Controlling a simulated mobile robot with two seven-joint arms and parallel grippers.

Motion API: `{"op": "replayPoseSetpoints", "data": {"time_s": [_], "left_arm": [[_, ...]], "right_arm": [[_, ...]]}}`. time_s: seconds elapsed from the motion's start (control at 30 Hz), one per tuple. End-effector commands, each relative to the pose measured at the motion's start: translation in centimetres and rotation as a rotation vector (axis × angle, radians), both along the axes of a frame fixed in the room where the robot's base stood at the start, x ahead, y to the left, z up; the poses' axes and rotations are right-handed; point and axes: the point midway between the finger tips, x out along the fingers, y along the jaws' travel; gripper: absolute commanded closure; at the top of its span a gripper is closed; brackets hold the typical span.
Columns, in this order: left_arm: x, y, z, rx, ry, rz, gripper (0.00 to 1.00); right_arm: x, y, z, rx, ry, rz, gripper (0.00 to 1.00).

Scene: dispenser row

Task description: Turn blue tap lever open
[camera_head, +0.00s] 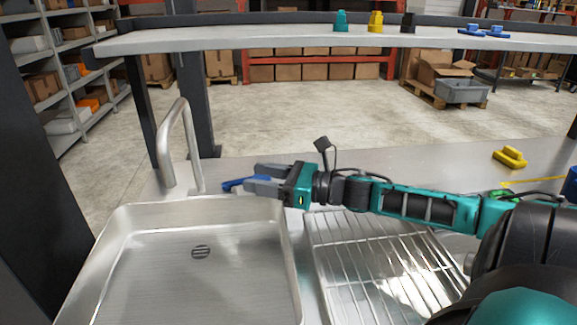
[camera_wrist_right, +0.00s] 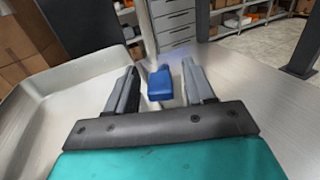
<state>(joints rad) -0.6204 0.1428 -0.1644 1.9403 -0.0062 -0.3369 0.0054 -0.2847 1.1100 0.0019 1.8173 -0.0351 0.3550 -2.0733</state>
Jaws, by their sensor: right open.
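The blue tap lever (camera_head: 233,184) sticks out to the right from the base of the silver tap (camera_head: 166,150), behind the sink. My right gripper (camera_head: 256,178) reaches in from the right with its fingers pointing left at the lever. In the right wrist view the blue lever (camera_wrist_right: 160,84) lies between the two open fingers of the right gripper (camera_wrist_right: 160,88), with gaps visible on both sides. The right gripper is open and holds nothing. Part of the lever is hidden behind a finger in the head view. My left gripper is not in view.
The steel sink (camera_head: 130,270) lies in front of the tap, with a wire drying rack (camera_head: 370,260) to its right. A yellow object (camera_head: 510,157) lies on the counter at the right. A shelf (camera_head: 260,40) with small coloured objects runs across the back.

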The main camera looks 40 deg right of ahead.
Motion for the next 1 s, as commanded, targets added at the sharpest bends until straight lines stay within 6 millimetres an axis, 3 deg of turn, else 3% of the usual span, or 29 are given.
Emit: {"op": "replayPoseSetpoints", "data": {"time_s": [0.37,0.8,1.0], "left_arm": [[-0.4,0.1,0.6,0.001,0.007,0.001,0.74],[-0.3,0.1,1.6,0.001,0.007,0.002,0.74],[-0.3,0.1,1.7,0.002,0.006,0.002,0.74]], "right_arm": [[-3.5,-2.0,-0.1,0.002,0.006,-0.002,0.47],[-9.3,-5.5,-0.1,0.002,0.005,-0.003,0.47],[-10.7,-6.3,-0.1,-0.001,0.003,-0.001,0.47]]}}
